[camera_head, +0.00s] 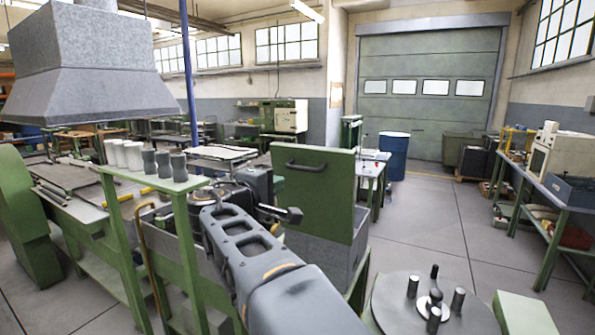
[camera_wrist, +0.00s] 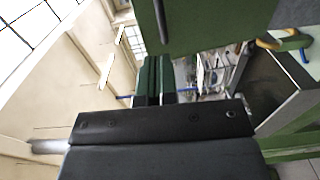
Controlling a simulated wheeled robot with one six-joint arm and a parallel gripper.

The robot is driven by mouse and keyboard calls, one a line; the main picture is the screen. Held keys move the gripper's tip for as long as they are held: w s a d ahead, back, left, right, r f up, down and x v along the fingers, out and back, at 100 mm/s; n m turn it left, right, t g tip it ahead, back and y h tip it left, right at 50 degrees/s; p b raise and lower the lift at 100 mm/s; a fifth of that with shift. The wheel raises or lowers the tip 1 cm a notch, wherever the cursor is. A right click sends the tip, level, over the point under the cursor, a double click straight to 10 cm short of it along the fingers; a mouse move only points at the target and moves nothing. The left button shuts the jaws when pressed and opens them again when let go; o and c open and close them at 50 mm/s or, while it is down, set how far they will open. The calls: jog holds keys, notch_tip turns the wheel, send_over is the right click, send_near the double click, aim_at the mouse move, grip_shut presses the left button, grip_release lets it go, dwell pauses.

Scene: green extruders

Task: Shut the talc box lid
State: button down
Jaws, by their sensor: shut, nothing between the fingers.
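The talc box lid is a flat green panel (camera_head: 312,190) with a black bar handle near its top edge. It stands open and upright at the back of the grey talc box (camera_head: 328,258). In the wrist view the green lid (camera_wrist: 215,22) fills the top, with part of its dark handle showing. My gripper (camera_wrist: 155,72) is shut and empty, pointing past the lid, which is close by. In the head view my arm reaches up from the bottom, left of the box, and partly hides what lies behind it.
A green shelf (camera_head: 155,176) with white and grey cylinders stands left of my arm. A round grey turntable (camera_head: 392,300) with dark pegs is at the lower right. A blue barrel (camera_head: 393,156) stands farther back. Open floor (camera_head: 430,215) lies right of the box.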

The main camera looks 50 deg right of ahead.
aim_at(303, 170)
jog(key=p+x, duration=0.3)
jog(key=x, duration=0.8)
jog(key=shift+f, duration=0.1)
